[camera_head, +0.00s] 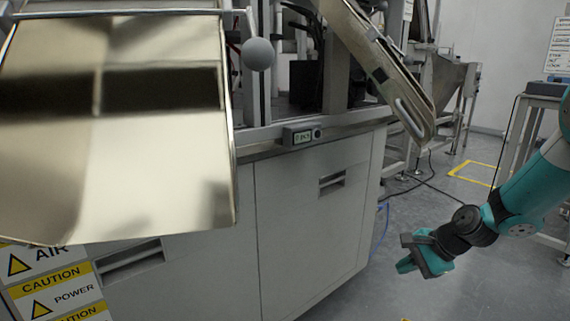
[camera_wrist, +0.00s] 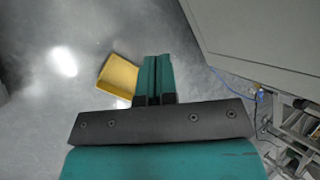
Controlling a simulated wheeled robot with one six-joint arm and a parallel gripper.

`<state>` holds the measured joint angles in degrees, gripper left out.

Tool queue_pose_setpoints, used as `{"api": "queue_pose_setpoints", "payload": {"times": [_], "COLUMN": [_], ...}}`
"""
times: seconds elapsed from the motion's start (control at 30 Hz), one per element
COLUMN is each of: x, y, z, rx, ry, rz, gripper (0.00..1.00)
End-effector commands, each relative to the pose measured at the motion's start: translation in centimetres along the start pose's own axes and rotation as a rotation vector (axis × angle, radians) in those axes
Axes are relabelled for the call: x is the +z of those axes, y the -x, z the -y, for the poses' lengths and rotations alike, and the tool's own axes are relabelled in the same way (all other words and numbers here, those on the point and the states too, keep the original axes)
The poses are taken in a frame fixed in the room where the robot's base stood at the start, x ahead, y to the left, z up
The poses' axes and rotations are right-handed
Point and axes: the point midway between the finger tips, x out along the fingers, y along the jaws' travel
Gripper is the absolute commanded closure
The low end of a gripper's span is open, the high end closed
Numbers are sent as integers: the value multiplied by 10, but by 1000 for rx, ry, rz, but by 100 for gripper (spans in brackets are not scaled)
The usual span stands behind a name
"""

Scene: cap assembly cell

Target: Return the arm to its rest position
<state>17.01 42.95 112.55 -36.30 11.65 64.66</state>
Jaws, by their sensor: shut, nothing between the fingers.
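My arm reaches in from the right edge in the head view, and my gripper (camera_head: 407,265) hangs at its end over the grey floor, to the right of the machine cabinet. In the wrist view the two teal fingers of my gripper (camera_wrist: 155,62) lie close together with nothing between them. The gripper is shut and empty, and touches nothing that I can see.
The machine cabinet (camera_head: 310,215) fills the middle, with a large shiny panel (camera_head: 120,190) at the left. A chute (camera_head: 385,70) slopes down above it. A yellow bin (camera_wrist: 118,76) is on the floor. A grey side table (camera_head: 545,90) stands right.

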Motion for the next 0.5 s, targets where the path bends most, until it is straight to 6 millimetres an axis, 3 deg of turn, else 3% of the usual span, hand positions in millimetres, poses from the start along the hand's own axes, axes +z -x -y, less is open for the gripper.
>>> {"api": "queue_pose_setpoints", "payload": {"times": [0.03, 0.13, 0.3, 0.4, 0.5], "x": [42, 113, 217, 258, 286], "y": [25, 63, 126, 156, 179], "z": [13, 15, -10, -34, -57], "rx": [29, 97, 193, 233, 262], "ry": [148, 450, 942, 1175, 1365], "rz": [12, 44, 114, 156, 193], "gripper": [100, 100, 100, 100, 100]}}
